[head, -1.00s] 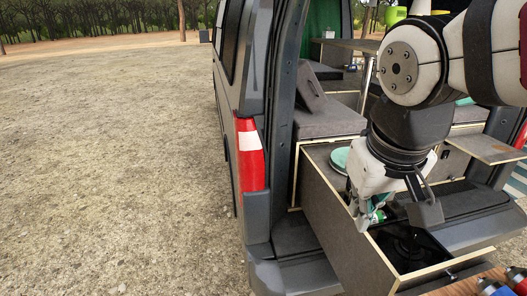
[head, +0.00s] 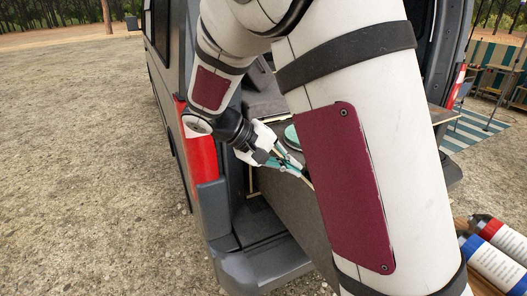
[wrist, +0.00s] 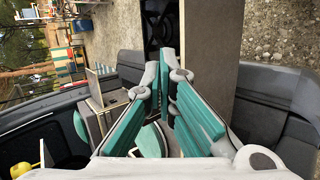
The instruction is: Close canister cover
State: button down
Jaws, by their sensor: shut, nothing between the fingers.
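My gripper (head: 280,162) is at the outer side of the pulled-out van drawer (head: 292,215), with its teal finger pads brought together and nothing held. In the wrist view my gripper (wrist: 170,68) points along the drawer, its fingertips nearly meeting. A round teal, plate-like thing (head: 292,136) lies on the drawer top just beyond the gripper; part of it shows between the finger bases in the wrist view (wrist: 150,140). I cannot tell if it belongs to the canister. No canister or cover can be clearly made out; my arm hides most of the drawer in the head view.
The open drawer compartment (wrist: 159,28) looks dark inside. The van's red tail light (head: 197,140) and bumper (head: 245,272) stand close to my gripper. Open gravel (head: 80,180) is free at the left.

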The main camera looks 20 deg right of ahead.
jog(key=w+a+f+n+t+h+b, duration=0.1)
jog(key=w+a+f+t+h+b, duration=0.1)
jog(key=w+f+h, duration=0.85)
jog(key=w+d+y+p, duration=0.2)
jog(key=w+d+p, duration=0.1)
jog(key=d, duration=1.1)
jog(key=shift+f, duration=0.15)
jog(key=shift+y, duration=0.25)
